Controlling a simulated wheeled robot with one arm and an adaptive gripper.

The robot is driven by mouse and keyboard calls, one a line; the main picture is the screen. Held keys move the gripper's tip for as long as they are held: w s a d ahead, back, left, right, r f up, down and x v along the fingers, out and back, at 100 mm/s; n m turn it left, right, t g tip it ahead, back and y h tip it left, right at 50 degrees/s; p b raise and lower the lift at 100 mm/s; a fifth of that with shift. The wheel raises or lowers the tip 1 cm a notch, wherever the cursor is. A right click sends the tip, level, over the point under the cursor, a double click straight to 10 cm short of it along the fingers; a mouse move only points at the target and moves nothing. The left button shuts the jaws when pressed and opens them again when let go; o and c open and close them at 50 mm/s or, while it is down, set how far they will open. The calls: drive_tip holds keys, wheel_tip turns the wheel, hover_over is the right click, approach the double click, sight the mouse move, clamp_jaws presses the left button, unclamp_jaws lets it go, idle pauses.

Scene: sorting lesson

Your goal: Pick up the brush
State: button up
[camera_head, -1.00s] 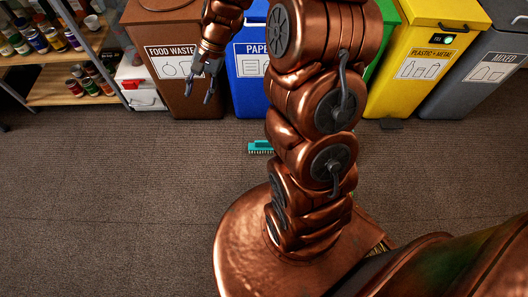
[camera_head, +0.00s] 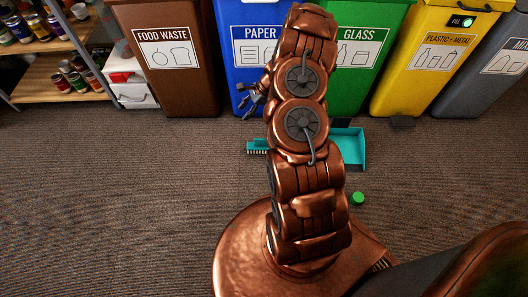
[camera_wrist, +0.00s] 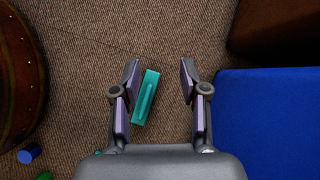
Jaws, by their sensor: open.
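The teal brush (camera_head: 257,146) lies on the carpet in front of the paper bin, its right part hidden behind my arm in the head view. In the wrist view the brush (camera_wrist: 150,88) shows as a long teal block, slightly tilted, between the lines of my fingers and closer to the left one. My gripper (camera_wrist: 159,76) is open and empty, pointing down above the brush. In the head view my gripper (camera_head: 249,102) shows partly behind my arm, near the paper bin's front.
A teal dustpan (camera_head: 350,150) lies right of my arm, with a green round thing (camera_head: 357,199) nearer. The blue paper bin (camera_wrist: 268,115) stands close to my right finger. A blue cylinder (camera_wrist: 29,153) lies at lower left. The carpet left of the brush is clear.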

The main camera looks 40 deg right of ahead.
sight(259, 145)
drive_tip(key=s+d+f+m+b, duration=0.1)
drive_tip(key=d+f, duration=0.2)
drive_tip(key=f, duration=0.3)
drive_tip(key=s+d+f+m+h+b, duration=0.1)
drive_tip(key=s+d+f+m+b, duration=0.1)
drive_tip(key=f, duration=0.4)
drive_tip(key=s+d+f+m+b, duration=0.1)
drive_tip(key=s+d+f, duration=0.1)
drive_tip(key=d+f, duration=0.2)
drive_tip(key=shift+s+d+f+b, duration=0.15)
drive_tip(key=shift+f+b, duration=0.25)
drive_tip(key=shift+f, duration=0.55)
drive_tip(key=shift+b+x, duration=0.45)
drive_tip(key=shift+x, duration=0.7)
drive_tip(key=shift+a+r+b+x, duration=0.1)
drive_tip(key=shift+a+b+x, duration=0.1)
drive_tip(key=shift+b+x, duration=0.85)
drive_tip(key=shift+a+r+b+x, duration=0.15)
drive_tip(key=shift+b+x, duration=0.3)
drive_tip(key=shift+x, duration=1.2)
drive_tip(key=shift+f, duration=0.1)
clamp_jaws()
